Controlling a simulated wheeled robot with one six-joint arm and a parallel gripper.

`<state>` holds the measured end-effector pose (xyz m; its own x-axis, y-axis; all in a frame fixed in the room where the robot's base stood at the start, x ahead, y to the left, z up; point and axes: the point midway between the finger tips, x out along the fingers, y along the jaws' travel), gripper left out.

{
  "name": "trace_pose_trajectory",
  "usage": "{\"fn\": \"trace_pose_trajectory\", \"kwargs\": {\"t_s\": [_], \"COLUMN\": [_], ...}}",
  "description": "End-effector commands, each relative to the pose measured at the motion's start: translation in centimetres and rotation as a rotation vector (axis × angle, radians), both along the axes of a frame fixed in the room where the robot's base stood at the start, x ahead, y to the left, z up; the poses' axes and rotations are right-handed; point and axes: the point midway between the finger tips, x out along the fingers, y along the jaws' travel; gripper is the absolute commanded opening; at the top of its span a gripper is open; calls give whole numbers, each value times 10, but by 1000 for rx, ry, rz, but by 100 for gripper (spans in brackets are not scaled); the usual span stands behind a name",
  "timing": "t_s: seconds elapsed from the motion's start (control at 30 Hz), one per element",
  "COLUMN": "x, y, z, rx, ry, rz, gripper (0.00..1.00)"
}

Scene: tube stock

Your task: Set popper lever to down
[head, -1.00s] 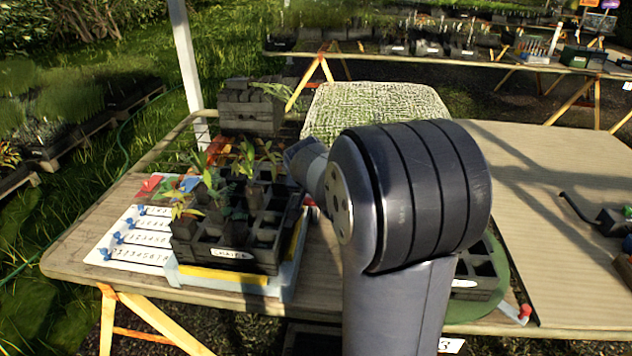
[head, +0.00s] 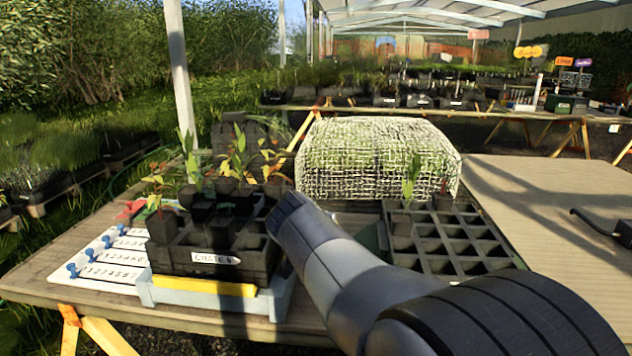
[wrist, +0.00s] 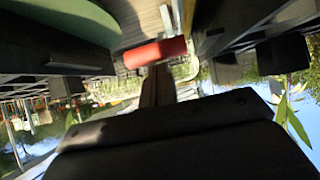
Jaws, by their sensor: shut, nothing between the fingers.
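A red cylindrical handle (wrist: 155,52), likely the popper lever's grip, shows in the wrist view, next to a pale bar. My gripper (wrist: 157,82) is shut and empty, its narrow tips just below the handle in the picture. I cannot tell whether they touch it. In the head view, my arm hides the gripper and this handle. A black cell tray with seedlings (head: 215,262) sits in a pale blue frame (head: 222,303) with a yellow strip (head: 204,286). Whether the lever is up or down cannot be told.
A second black cell tray (head: 450,245) stands to the right; a green disc (wrist: 75,18) shows in the wrist view. A mesh-covered block (head: 378,160) is behind. A white numbered board with blue pegs (head: 100,262) lies at left. The right tabletop (head: 560,200) is largely bare.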

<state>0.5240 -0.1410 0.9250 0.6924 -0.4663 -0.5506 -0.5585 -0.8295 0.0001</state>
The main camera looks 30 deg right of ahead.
Motion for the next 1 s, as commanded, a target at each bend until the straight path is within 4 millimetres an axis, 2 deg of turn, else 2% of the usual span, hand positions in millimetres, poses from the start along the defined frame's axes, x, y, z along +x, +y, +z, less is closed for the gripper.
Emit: {"fn": "trace_pose_trajectory", "kwargs": {"t_s": [0.03,1.0], "x": [-2,-22], "y": [2,15], "z": [-13,-89], "rx": [-8,-17], "ry": [-14,-26], "rz": [1,0], "gripper": [0,0]}}
